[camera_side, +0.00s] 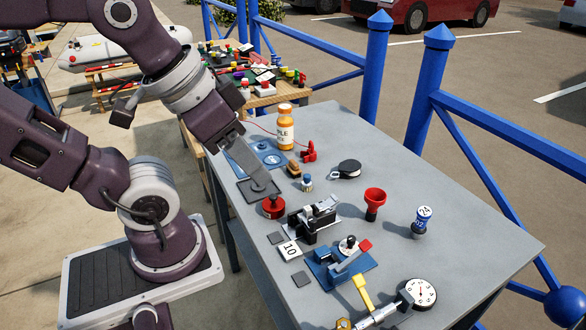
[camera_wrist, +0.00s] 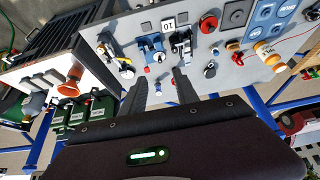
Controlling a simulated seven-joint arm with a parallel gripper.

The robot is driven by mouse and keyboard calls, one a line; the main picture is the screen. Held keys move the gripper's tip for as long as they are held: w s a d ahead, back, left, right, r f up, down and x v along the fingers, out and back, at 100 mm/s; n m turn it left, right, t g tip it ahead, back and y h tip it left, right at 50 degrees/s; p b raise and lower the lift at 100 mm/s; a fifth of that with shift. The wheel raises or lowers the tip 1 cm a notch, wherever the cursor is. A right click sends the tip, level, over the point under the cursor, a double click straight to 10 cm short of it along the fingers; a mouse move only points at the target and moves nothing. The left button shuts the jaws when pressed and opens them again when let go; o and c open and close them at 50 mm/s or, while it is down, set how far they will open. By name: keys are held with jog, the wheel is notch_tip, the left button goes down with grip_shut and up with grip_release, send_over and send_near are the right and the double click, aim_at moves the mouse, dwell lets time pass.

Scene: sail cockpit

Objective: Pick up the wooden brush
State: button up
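The wooden brush (camera_side: 293,168) is a small brown block with a darker part, lying on the grey table between the orange-capped bottle and a small blue-and-white bottle.
Near the brush stand the orange-capped bottle (camera_side: 286,133), a red clip-like piece (camera_side: 309,152), the blue-and-white bottle (camera_side: 306,184) and a black round case (camera_side: 348,169). A red funnel-shaped cup (camera_side: 375,201) stands further right. The table's (camera_side: 460,250) right part is mostly clear; blue railings (camera_side: 425,90) run behind.

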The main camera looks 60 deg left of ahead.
jog(key=o, duration=0.6)
jog(key=shift+c, duration=0.2)
